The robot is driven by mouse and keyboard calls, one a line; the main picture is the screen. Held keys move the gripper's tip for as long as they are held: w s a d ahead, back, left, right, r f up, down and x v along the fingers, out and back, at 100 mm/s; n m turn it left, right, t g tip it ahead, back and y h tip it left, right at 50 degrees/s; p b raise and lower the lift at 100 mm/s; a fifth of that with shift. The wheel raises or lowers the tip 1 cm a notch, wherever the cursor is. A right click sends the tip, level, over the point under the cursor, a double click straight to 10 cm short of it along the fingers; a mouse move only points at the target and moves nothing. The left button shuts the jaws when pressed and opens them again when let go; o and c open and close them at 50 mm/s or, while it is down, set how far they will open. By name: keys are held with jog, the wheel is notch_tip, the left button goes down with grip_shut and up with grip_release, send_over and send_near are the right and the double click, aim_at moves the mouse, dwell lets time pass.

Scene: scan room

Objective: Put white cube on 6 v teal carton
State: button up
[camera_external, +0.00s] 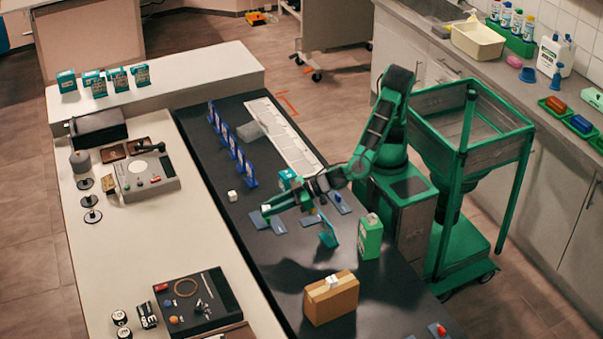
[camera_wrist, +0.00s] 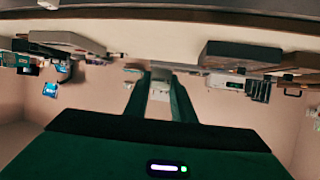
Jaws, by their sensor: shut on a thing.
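My gripper (camera_external: 266,208) is low over the left half of the black bench, reaching left. In the wrist view it is shut on a small white cube (camera_wrist: 160,86), between its two dark green fingers. Several small teal cartons (camera_external: 94,82) stand in a row on the raised white ledge at the back left. Another teal carton (camera_external: 286,180) stands behind my forearm, partly hidden. A teal piece (camera_external: 328,236) is beside the forearm. I cannot read any label, so I cannot tell which is the 6 v carton.
Another white cube (camera_external: 232,196) lies on the black bench (camera_external: 255,255) left of my gripper. A brown box (camera_external: 331,299) and green carton (camera_external: 370,240) have white pieces on top. Blue upright stands (camera_external: 231,145) line the bench's far left. A grey device (camera_external: 146,178) sits on the white counter.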

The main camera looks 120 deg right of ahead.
jog(key=s+d+f, duration=0.2)
jog(key=d, duration=0.6)
jog(key=s+d+f+m+h, duration=0.1)
jog(key=s+d+f, duration=0.1)
jog(key=d, duration=0.7)
jog(key=s+d+f, duration=0.1)
jog(key=s+d, duration=0.1)
jog(key=d, duration=0.6)
jog(key=shift+s+d+f+h, duration=0.3)
jog(key=shift+s+d+f, duration=0.05)
jog(key=shift+d+f, duration=0.05)
jog(key=shift+m+g, duration=0.3)
jog(key=s+a+r+m+g+h, duration=0.4)
jog(key=s+a+r+m, duration=0.15)
jog(key=s, duration=0.25)
jog(key=s+a+r+m+g+h, duration=0.35)
jog(key=s+a+r, duration=0.2)
jog(key=s, duration=0.25)
send_over(289, 175)
notch_tip(289, 175, down, 7)
jog(key=shift+s+f, duration=0.1)
jog(key=shift+s, duration=0.05)
jog(key=shift+f, duration=2.05)
